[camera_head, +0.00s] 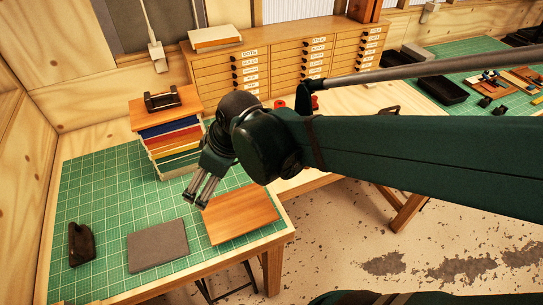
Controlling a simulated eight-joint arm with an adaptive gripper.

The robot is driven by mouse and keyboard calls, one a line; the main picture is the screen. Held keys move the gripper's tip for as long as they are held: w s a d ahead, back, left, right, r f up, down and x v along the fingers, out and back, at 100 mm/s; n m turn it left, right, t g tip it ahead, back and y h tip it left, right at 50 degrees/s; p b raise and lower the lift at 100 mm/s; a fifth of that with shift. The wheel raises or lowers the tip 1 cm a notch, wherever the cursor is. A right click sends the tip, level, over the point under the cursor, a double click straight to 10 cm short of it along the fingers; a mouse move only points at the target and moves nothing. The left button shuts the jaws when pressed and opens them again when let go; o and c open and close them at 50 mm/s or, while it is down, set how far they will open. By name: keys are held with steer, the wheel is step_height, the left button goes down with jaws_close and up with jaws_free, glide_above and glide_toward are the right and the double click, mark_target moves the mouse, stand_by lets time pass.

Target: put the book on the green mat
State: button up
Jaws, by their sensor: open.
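The green mat (95,200) with a white grid covers most of the left table. A flat grey book-like slab (158,245) lies on its front part; I cannot tell for sure whether it is the book. Another book-like item (215,38), with a brown edge and pale top, lies on the drawer cabinet. My gripper (196,203) points down over the mat, open and seemingly empty, between the grey slab and a brown wooden board (243,216). The board lies partly on the mat's right edge. Contact between fingertips and board cannot be told.
A stack of coloured trays (172,142) with a wooden top and a dark tool (162,100) stands behind my gripper. A dark plane-like tool (80,243) sits at the mat's left. The drawer cabinet (290,65) is at the back. The mat's middle left is clear.

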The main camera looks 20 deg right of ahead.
steer(key=s+d+r+m+t+h, duration=0.1)
steer(key=s+d+r+m, duration=0.1)
steer(key=d, duration=0.3)
steer(key=s+d+r+m+t+h, duration=0.1)
steer(key=s+d+r+m, duration=0.1)
steer(key=d+m, duration=0.2)
steer(key=s+d+r+m+t+h, duration=0.1)
steer(key=s+d+m, duration=0.1)
steer(key=d, duration=0.5)
steer(key=shift+s+d+r+m, duration=0.15)
steer(key=shift+s+r+m, duration=0.1)
steer(key=shift+r+m, duration=0.15)
